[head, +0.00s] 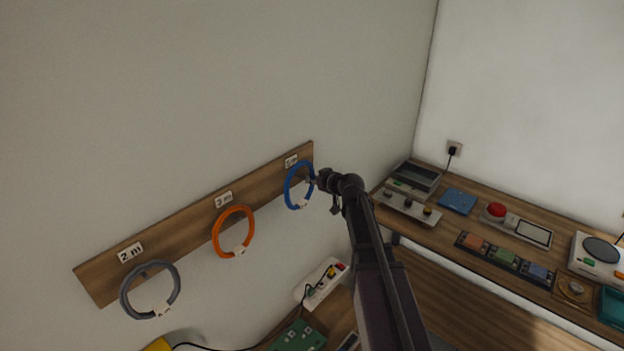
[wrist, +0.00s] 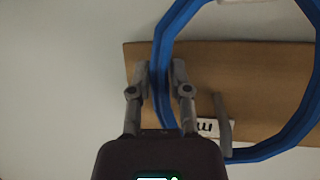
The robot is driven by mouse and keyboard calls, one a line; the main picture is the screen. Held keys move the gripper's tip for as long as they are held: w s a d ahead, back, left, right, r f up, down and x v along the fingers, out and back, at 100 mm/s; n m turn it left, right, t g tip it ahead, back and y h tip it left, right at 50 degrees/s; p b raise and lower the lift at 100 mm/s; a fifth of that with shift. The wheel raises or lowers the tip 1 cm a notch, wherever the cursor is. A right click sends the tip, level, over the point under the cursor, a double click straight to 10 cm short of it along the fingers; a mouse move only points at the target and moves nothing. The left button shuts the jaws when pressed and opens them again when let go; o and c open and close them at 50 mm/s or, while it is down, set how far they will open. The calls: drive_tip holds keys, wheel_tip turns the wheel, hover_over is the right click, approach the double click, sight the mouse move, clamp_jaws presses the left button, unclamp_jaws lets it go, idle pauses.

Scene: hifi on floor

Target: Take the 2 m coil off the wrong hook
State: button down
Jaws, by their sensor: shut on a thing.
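The blue coil (head: 288,187) is at the right end of the wooden hook board (head: 181,228), under a white label (head: 291,161) too small to read surely. My gripper (head: 312,183) is shut on the right side of this coil. In the wrist view the blue coil (wrist: 160,62) passes between my two fingers (wrist: 162,78), and a grey hook (wrist: 222,125) shows inside the ring near its lower edge. I cannot tell whether the coil rests on it.
A wooden bench (head: 462,228) with several devices stands at the right. A white power strip (head: 321,284) and a green board (head: 297,338) lie below the hook board. The wall in front of the hook board is clear above the coils.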

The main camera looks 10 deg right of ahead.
drive_tip(key=s+d+r+p, duration=0.1)
drive_tip(key=s, duration=1.4)
drive_tip(key=shift+r, duration=0.2)
drive_tip(key=shift+d+f, duration=0.1)
